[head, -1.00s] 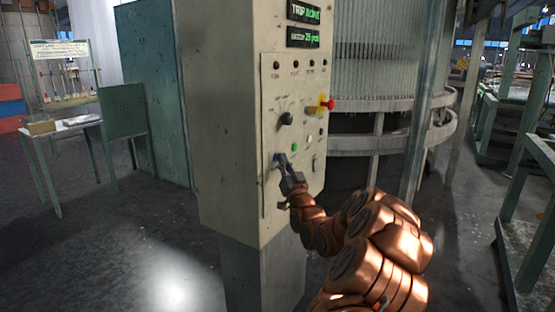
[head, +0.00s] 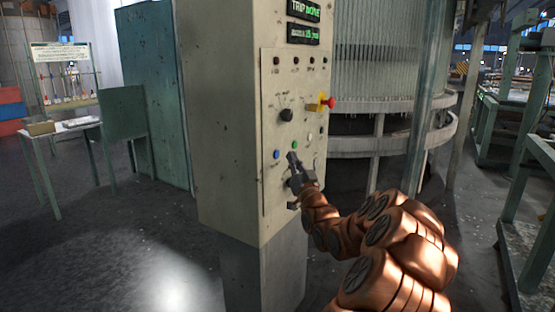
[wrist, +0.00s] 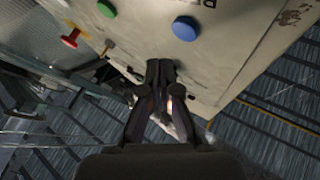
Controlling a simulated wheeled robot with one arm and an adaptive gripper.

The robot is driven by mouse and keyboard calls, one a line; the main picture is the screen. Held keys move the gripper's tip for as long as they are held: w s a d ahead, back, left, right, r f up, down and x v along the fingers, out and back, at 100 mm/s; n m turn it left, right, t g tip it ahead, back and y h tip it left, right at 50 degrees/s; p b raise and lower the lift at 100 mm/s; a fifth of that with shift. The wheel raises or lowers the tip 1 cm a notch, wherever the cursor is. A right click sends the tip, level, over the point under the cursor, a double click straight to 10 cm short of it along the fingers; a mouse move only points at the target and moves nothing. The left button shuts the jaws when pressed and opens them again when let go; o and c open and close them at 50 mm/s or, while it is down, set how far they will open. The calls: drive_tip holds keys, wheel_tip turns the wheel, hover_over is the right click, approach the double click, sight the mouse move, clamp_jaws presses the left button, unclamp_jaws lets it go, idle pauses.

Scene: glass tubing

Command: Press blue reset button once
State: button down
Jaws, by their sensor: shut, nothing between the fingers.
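The blue reset button (head: 277,154) is a round button low on the left of the beige control panel (head: 268,200). In the wrist view the blue button (wrist: 186,28) shows whole and uncovered, above and right of the fingertips. My gripper (head: 291,156) is shut and empty, to the right of the blue button in the head view and apart from it. Its fingers also show in the wrist view (wrist: 161,66). A green button (head: 295,146) sits just above the fingertips in the head view.
A red mushroom knob on a yellow base (head: 331,103) and a black rotary knob (head: 286,115) stick out above my gripper. Two lit displays (head: 303,22) are at the top of the cabinet. A green railing (head: 530,230) stands at the right.

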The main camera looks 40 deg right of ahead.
drive_tip(key=s, duration=0.1)
drive_tip(key=s+d+b, duration=0.1)
drive_tip(key=s, duration=0.1)
drive_tip(key=shift+b, duration=0.3)
idle(0.7)
